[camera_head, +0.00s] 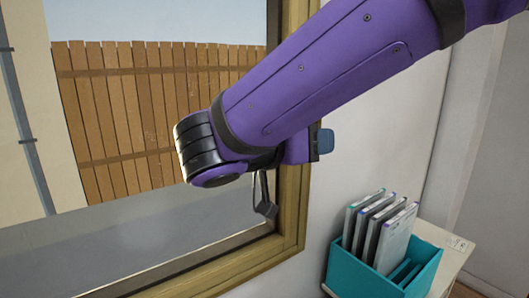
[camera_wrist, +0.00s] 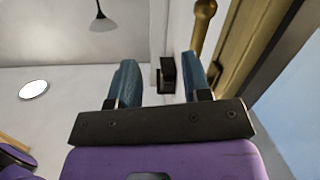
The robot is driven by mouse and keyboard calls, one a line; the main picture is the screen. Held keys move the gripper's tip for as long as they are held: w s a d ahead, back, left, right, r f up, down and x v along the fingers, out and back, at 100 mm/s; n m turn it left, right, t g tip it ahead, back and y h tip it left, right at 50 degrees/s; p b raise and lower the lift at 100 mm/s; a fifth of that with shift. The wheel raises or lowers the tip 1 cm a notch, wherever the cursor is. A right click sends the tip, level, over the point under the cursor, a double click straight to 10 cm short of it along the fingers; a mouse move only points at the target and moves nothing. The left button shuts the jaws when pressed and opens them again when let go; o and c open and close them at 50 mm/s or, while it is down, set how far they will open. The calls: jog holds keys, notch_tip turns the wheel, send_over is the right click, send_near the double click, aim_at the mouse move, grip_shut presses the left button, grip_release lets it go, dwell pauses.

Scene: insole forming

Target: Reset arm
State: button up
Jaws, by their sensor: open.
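My purple arm reaches across the head view from the upper right, in front of a window. In the wrist view my gripper (camera_wrist: 160,85) shows two blue-grey fingers set well apart on a dark bar. It is open, and nothing is between the fingers. The wrist view looks toward the ceiling and upper wall, so the gripper points upward or level there. In the head view most of the gripper is hidden behind the arm; only a small blue-grey part shows at the right of the wrist.
A wooden window frame (camera_head: 291,205) stands close behind my arm, with a plank fence (camera_head: 130,110) outside. A teal file box (camera_head: 372,278) with several folders stands on a pale surface (camera_head: 452,245) at lower right. A hanging lamp (camera_wrist: 101,22) shows in the wrist view.

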jog(key=s+d+f+n+g+y, duration=0.1)
jog(key=s+d+g+y, duration=0.15)
jog(key=d, duration=0.45)
jog(key=s+d+f+n+g+y, duration=0.15)
jog(key=d+g, duration=0.25)
jog(key=d, duration=0.4)
jog(key=s+d+f+n+t+y, duration=0.1)
jog(key=s+d+f+n+y, duration=0.3)
jog(key=s+d+y, duration=0.3)
jog(key=shift+s+n+t+y, duration=0.35)
jog(key=shift+s+n+y, duration=0.3)
jog(key=shift+s+y, duration=0.6)
jog(key=shift+s+h, duration=0.2)
jog(key=shift+h, duration=0.05)
